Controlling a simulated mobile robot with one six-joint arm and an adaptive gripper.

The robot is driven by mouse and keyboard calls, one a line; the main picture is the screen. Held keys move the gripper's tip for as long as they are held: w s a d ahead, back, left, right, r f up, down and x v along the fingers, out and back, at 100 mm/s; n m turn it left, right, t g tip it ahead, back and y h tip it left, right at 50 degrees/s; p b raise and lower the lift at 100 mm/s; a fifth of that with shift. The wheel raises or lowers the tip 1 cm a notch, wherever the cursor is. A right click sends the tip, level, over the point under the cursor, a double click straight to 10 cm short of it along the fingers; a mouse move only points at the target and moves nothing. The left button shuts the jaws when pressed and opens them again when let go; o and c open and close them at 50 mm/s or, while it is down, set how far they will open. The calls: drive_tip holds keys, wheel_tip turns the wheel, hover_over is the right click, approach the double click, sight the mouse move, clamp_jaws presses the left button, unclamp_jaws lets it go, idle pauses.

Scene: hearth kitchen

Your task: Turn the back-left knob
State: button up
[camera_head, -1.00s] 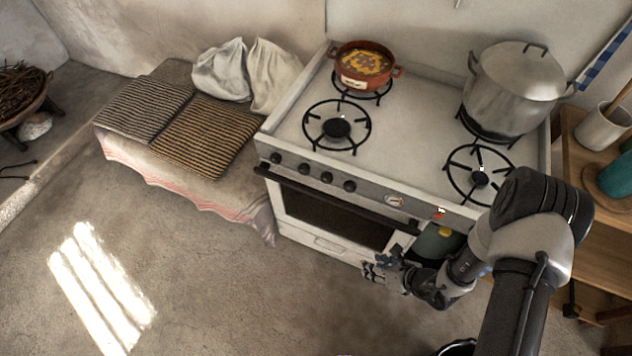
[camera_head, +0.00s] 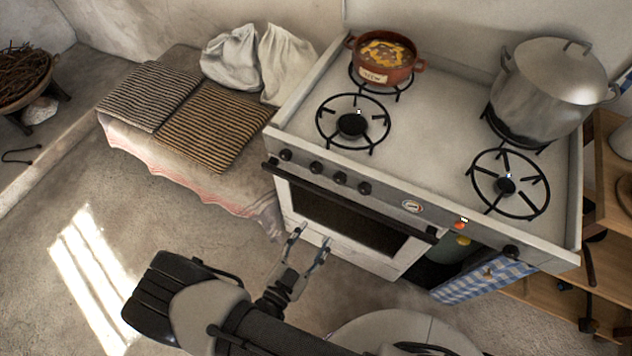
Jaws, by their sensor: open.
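The white stove (camera_head: 440,145) has a row of several dark round knobs on its front panel, at its left part: the leftmost knob (camera_head: 285,155), a second knob (camera_head: 315,167), a third knob (camera_head: 340,178) and a fourth knob (camera_head: 364,188). No label shows which knob belongs to the back-left burner. That burner (camera_head: 397,96) is partly hidden under a red-brown pot (camera_head: 383,75) of food. My gripper (camera_head: 312,238) is open and empty. In the picture it is below the knobs, over the lower oven front, apart from them.
A dark oven handle bar (camera_head: 350,205) runs below the knobs and sticks out. A large metal pot (camera_head: 550,95) stands at the back right. A cushioned bench (camera_head: 185,150) is left of the stove. A checked cloth (camera_head: 480,281) hangs at right.

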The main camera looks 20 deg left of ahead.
drive_tip(key=a+y, duration=0.1)
drive_tip(key=b, duration=0.4)
approach(338, 182)
drive_tip(key=shift+t, duration=0.3)
drive_tip(key=w, duration=0.8)
drive_tip(key=shift+w+d+f, duration=0.15)
drive_tip(key=shift+w+d, duration=0.15)
drive_tip(key=shift+c, duration=0.4)
drive_tip(key=c, duration=1)
